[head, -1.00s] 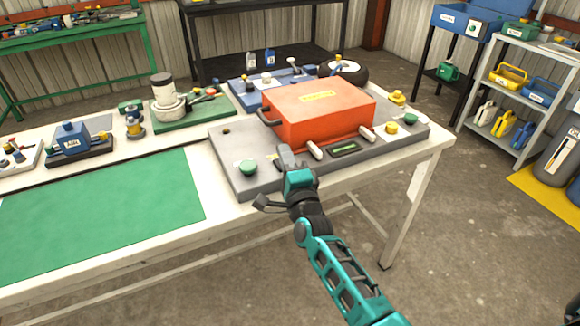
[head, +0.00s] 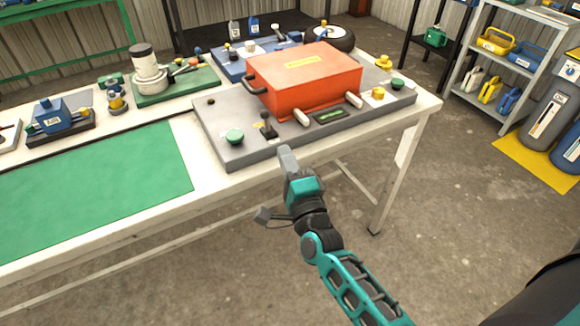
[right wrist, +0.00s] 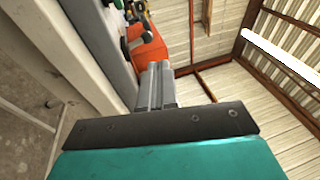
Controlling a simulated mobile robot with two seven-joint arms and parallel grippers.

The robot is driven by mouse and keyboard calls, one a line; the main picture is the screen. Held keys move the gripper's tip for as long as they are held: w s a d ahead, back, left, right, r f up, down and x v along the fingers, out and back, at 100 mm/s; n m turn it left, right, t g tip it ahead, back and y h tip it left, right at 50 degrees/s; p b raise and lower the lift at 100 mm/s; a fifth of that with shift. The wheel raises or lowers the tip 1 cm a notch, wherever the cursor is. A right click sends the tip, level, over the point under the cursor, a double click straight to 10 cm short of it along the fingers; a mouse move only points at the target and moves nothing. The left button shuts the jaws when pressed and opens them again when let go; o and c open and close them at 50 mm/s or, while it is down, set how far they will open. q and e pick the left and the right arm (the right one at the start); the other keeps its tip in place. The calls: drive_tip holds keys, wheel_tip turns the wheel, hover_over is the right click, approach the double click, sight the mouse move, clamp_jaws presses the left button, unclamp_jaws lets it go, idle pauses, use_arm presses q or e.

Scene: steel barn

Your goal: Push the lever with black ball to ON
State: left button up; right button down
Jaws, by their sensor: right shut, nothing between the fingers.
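The lever with the black ball (head: 265,117) stands on the front of a grey base plate (head: 215,131), between a green button (head: 234,136) and a white handle. Its ON marking cannot be read here. My right gripper (head: 286,154) is shut and empty, just off the table's front edge, below and a little right of the lever, not touching it. In the right wrist view its closed fingers (right wrist: 156,85) point toward the orange box. My left gripper is not in view.
An orange box (head: 310,85) with white handles sits on the grey plate behind the lever. A yellow knob (head: 377,94) and a small dark display (head: 331,114) are to the right. A green mat (head: 95,200) covers the table's left part.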

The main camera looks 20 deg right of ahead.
drive_tip(key=shift+v, duration=1.25)
drive_tip(key=s+a+f+n+g+y, duration=0.2)
drive_tip(key=s+f+n+g, duration=0.7)
drive_tip(key=n, duration=1.3)
drive_tip(key=s+f+y, duration=0.1)
drive_tip(key=s+f, duration=0.4)
drive_tip(key=s, duration=0.1)
drive_tip(key=shift+s+f+g+y, duration=0.3)
drive_tip(key=shift+s+f+y, duration=0.05)
drive_tip(key=shift+y, duration=0.05)
drive_tip(key=shift+d, duration=0.15)
